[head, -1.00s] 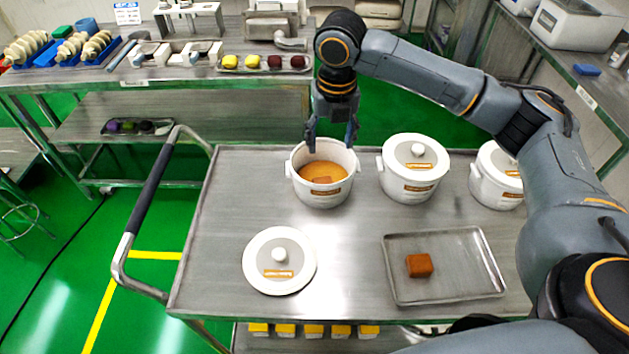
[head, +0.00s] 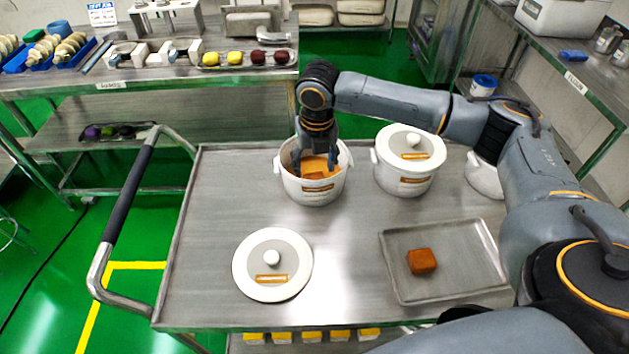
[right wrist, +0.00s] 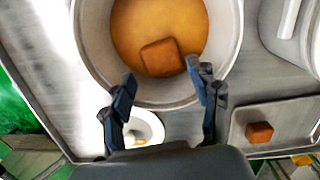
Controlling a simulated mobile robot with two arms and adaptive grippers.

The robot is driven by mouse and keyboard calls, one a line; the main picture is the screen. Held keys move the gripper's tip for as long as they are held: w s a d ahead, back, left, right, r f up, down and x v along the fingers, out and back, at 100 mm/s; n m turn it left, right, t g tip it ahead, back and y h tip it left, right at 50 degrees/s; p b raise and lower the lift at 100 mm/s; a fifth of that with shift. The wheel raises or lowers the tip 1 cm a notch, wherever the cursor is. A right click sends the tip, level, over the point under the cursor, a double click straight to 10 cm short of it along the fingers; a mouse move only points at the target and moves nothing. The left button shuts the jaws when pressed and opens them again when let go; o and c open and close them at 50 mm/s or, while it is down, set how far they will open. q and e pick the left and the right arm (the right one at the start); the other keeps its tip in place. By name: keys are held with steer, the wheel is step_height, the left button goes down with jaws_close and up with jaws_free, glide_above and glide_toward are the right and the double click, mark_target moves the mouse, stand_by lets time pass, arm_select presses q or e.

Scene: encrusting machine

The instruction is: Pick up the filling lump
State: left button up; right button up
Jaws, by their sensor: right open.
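A brown, block-like filling lump (head: 318,175) lies in the orange filling inside the open white pot (head: 312,193). It shows clearly in the right wrist view (right wrist: 161,57), near the pot's near wall. My right gripper (head: 315,166) points down into the pot's mouth, its fingers spread and empty. In the right wrist view the fingertips reach over the near rim, one on either side of the lump; I cannot tell how far above it they are. A second brown lump (head: 422,261) lies on the metal tray (head: 460,242). My left gripper is not in view.
The pot's lid (head: 296,253) lies on the cart at front left. A lidded white pot (head: 403,180) stands right of the open one, with another partly hidden behind my arm. The cart top (head: 215,220) is clear at left.

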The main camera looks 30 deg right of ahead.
steer(key=shift+w+d+f+p, duration=0.1)
steer(key=shift+f+p, duration=0.2)
steer(key=shift+f, duration=1.05)
steer(key=shift+w+d+f+p, duration=0.1)
steer(key=shift+f+p, duration=0.15)
steer(key=shift+f, duration=1.1)
steer(key=c, duration=1)
steer(key=shift+o, duration=0.2)
steer(key=shift+r, duration=0.1)
